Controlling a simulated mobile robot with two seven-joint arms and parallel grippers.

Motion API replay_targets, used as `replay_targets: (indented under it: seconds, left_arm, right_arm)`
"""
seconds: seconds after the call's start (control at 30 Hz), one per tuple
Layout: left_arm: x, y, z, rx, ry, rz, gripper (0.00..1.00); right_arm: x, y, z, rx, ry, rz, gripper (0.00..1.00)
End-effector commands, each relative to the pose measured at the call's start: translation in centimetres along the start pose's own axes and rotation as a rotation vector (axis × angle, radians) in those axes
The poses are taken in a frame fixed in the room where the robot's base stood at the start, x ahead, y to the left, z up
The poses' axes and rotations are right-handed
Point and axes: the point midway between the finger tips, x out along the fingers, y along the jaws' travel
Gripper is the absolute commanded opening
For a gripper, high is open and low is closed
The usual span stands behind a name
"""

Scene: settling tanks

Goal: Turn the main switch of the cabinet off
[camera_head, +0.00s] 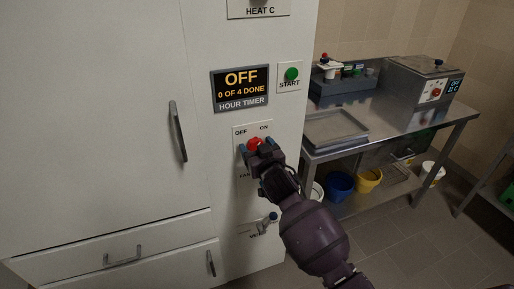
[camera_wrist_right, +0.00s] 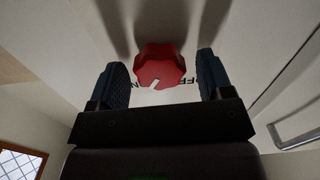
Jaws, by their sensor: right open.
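The cabinet (camera_head: 150,60) is pale, with a panel strip on its right. Its red switch knob (camera_head: 254,143) sits on a plate lettered OFF at upper left and ON at upper right; lettering below is mostly hidden by my gripper. My right gripper (camera_head: 258,149) is at this knob. In the right wrist view the red knob (camera_wrist_right: 161,64) sits between the two open fingers of the gripper (camera_wrist_right: 162,70), with a gap on each side. A white mark shows on the knob's rim; I cannot tell which word it points to. My left gripper is not in view.
Above the knob are a timer display (camera_head: 240,88) reading OFF, 0 OF 4 DONE, and a green START button (camera_head: 291,74). A lever valve (camera_head: 267,222) is below. A door handle (camera_head: 178,131) protrudes at left. A steel bench (camera_head: 395,115) stands at right.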

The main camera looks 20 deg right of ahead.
Motion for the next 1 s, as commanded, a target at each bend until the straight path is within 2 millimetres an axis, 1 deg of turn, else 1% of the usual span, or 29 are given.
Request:
replay_targets:
  seconds: [0.07,0.3,0.37,0.4,0.67,0.87,1.0]
  left_arm:
    - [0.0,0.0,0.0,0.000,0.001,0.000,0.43]
    - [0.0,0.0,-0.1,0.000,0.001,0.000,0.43]
    - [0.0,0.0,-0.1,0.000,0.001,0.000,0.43]
    - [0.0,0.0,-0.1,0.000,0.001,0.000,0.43]
    - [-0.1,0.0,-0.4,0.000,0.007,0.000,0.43]
    - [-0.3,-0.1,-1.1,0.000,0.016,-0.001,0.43]
    - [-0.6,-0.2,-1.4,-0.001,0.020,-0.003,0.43]
  right_arm:
    - [0.0,0.0,0.0,0.000,0.000,0.000,0.72]
    - [0.0,0.0,0.0,0.000,0.000,0.000,0.35]
    - [0.0,0.0,0.0,0.000,0.000,0.000,0.26]
    - [0.0,0.0,0.0,0.000,0.000,0.000,0.24]
    - [0.0,0.0,-0.1,-0.031,0.000,0.000,0.24]
    - [0.0,0.0,-0.2,-0.133,0.001,0.001,0.24]
    - [0.0,0.0,-0.3,-0.245,0.001,0.001,0.24]
